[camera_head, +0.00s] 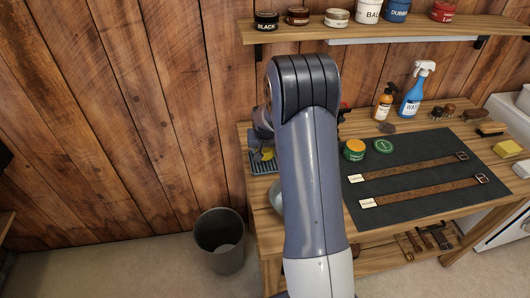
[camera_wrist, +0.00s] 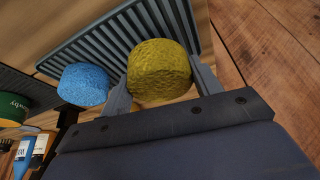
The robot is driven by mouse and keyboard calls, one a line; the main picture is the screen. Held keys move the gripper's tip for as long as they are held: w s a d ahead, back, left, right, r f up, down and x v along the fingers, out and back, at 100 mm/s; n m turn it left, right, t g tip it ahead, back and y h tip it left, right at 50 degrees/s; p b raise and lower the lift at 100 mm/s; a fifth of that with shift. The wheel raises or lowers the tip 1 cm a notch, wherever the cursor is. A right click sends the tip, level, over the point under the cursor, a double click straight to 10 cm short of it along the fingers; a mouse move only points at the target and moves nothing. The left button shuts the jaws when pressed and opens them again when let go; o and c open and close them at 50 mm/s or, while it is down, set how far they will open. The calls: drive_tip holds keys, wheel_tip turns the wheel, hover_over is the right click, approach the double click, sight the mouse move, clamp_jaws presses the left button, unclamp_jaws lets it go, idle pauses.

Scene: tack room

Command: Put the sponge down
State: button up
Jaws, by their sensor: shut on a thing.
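A round yellow sponge (camera_wrist: 160,68) is between the two fingers of my gripper (camera_wrist: 160,86), which is shut on it. In the head view a little of the yellow sponge (camera_head: 268,153) shows left of my arm. A grey-blue ribbed tray (camera_wrist: 112,40) lies behind the sponge in the wrist view, and its edge (camera_head: 262,169) shows in the head view. I cannot tell whether the sponge touches the tray. My arm hides much of this corner in the head view.
A round blue sponge (camera_wrist: 84,84) is close beside my left finger in the wrist view. A shelf (camera_head: 300,32) hangs above; a bin (camera_head: 220,240) stands on the floor.

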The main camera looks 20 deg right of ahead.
sight(265, 154)
drive_tip(key=shift+f, duration=1.35)
drive_tip(key=shift+f, duration=0.2)
drive_tip(key=o, duration=0.9)
drive_tip(key=shift+r, duration=0.1)
drive_tip(key=shift+o, duration=0.2)
drive_tip(key=shift+r+p, duration=0.3)
drive_tip(key=b+v, duration=0.2)
drive_tip(key=v, duration=0.9)
drive_tip(key=shift+r, duration=0.35)
